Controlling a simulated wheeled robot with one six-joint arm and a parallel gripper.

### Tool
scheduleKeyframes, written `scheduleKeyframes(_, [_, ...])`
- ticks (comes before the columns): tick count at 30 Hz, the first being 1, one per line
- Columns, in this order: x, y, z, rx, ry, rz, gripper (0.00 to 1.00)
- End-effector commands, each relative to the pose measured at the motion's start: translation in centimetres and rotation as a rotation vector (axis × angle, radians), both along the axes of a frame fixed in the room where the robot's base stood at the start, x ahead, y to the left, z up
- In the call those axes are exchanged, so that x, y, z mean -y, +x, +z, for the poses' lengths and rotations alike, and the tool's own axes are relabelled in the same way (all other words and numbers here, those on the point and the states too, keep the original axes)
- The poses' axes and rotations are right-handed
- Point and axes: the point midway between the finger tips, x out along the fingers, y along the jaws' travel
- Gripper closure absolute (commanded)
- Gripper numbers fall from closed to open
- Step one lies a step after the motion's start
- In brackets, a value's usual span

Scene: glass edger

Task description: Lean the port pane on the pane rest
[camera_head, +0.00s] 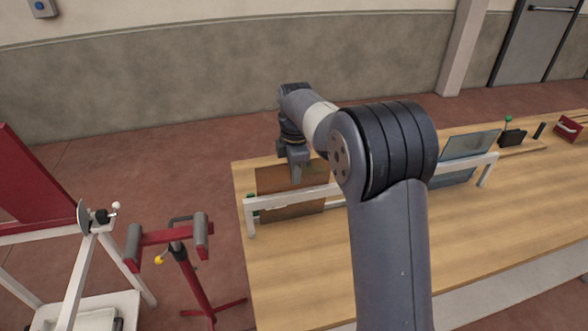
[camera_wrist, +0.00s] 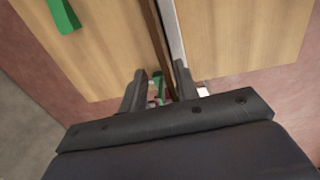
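A brown, see-through pane (camera_head: 290,203) stands tilted against the white rail of a pane rest (camera_head: 285,199) at the left end of the table. I cannot tell from its looks alone that it is the port pane. My gripper (camera_head: 296,178) points down at the pane's top edge. In the wrist view the pane (camera_wrist: 158,45) shows as a thin brown edge beside the white rail (camera_wrist: 170,35). My gripper (camera_wrist: 160,78) has its fingers apart, one on each side of these, with a gap at the left finger. The pane's lower edge is partly hidden.
A bluish pane (camera_head: 468,150) leans at the rail's right end. The wooden table (camera_head: 480,225) is clear in front. A green piece (camera_wrist: 62,14) lies behind the pane. A red roller stand (camera_head: 170,237) is left of the table. Small black and red items (camera_head: 570,129) sit far right.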

Motion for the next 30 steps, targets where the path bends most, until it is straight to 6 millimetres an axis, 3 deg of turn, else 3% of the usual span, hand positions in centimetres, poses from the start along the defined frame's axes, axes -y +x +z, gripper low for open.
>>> scheduleKeyframes(14, [0.0,-0.1,0.7,-0.002,0.0,0.0,0.7])
scheduleKeyframes(30, [0.1,-0.5,8.0,0.0,0.0,0.0,0.7])
